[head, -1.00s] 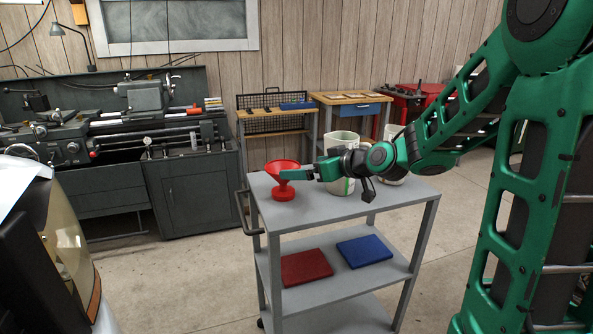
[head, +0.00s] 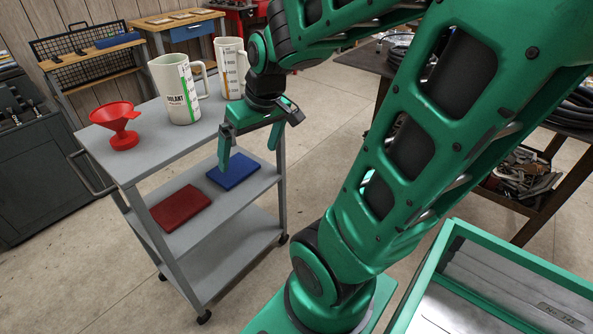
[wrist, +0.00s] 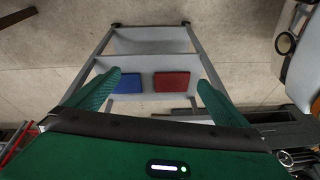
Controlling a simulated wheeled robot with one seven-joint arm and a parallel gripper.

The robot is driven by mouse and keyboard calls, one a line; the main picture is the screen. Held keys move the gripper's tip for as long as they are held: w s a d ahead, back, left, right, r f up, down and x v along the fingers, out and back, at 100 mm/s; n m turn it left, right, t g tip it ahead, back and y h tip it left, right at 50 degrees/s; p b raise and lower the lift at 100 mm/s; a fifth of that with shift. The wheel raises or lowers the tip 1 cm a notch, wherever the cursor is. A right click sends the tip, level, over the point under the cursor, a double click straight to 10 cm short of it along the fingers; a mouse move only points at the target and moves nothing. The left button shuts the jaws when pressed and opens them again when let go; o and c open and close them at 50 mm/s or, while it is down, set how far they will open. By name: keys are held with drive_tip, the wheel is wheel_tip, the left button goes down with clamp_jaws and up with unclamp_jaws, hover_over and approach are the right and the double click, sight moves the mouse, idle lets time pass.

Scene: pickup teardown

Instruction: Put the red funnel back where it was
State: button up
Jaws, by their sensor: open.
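The red funnel (head: 118,121) stands on the grey cart's top shelf (head: 160,143), near its left end, in the head view. It rests on its red base with the wide cone up. My gripper (head: 249,165) is open and empty, fingers pointing down, in front of the cart and to the right of the funnel, apart from it. In the wrist view my gripper's two green fingers (wrist: 146,88) are spread wide, with the cart's shelves beyond them. I cannot make out the funnel in the wrist view.
Two white measuring jugs (head: 178,90) (head: 230,68) stand on the cart top, right of the funnel. A red cloth-like slab (head: 180,208) and a blue one (head: 233,170) lie on the middle shelf. A dark workbench (head: 400,75) stands at the right. Floor around the cart is open.

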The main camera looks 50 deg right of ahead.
drive_tip(key=s+d+m+g, duration=0.1)
drive_tip(key=s+m+g, duration=0.3)
drive_tip(key=s, duration=1)
drive_tip(key=shift+d+m, duration=0.25)
drive_tip(key=shift+m, duration=0.05)
drive_tip(key=shift+f, duration=0.1)
